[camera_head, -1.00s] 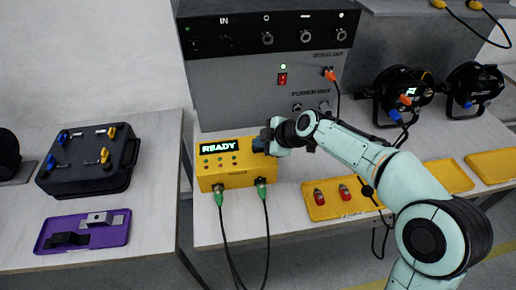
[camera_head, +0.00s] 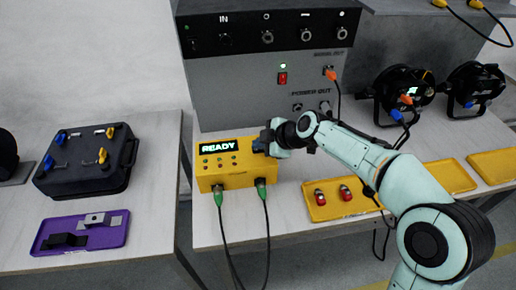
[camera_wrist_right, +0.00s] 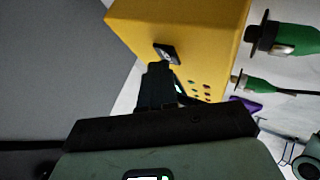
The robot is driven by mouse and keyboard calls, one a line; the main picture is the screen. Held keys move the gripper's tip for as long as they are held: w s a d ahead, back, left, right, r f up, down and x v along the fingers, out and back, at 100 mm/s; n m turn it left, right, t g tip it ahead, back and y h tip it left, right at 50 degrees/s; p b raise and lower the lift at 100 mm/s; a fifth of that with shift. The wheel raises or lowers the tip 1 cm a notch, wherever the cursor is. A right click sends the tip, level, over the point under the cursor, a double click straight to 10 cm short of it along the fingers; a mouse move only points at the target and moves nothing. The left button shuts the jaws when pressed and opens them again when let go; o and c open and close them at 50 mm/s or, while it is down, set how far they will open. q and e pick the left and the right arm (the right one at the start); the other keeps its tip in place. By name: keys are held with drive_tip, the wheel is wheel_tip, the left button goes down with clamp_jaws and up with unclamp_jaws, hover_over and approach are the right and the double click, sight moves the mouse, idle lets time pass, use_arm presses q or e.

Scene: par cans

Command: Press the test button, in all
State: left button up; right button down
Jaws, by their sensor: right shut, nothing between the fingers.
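The yellow tester box (camera_head: 208,184) stands on the table below the grey rack. Its lit display (camera_head: 221,146) reads READY, with small coloured lights under it. My right gripper (camera_head: 263,143) is shut and empty at the box's upper right edge. In the right wrist view the shut fingers (camera_wrist_right: 162,68) point at a yellow face of the box (camera_wrist_right: 205,28). A dark square fitting with a pale centre (camera_wrist_right: 167,52), which may be the test button, is at the fingertips. I cannot tell whether they touch it. In the head view the gripper hides that spot. My left gripper is not in view.
Two green plugs (camera_head: 218,199) (camera_head: 261,193) with black cables leave the box's front. A yellow tray (camera_head: 330,211) with two red connectors lies to the right, under my arm. A black case (camera_head: 85,182) and a purple tray (camera_head: 112,238) are on the left table.

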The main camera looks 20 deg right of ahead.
sight(260, 151)
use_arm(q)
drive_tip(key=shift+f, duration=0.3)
use_arm(e)
drive_tip(key=shift+r+p, duration=0.4)
drive_tip(key=shift+r, duration=0.3)
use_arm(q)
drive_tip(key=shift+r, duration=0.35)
use_arm(e)
drive_tip(key=shift+r+p, duration=1.65)
drive_tip(key=shift+r, duration=0.95)
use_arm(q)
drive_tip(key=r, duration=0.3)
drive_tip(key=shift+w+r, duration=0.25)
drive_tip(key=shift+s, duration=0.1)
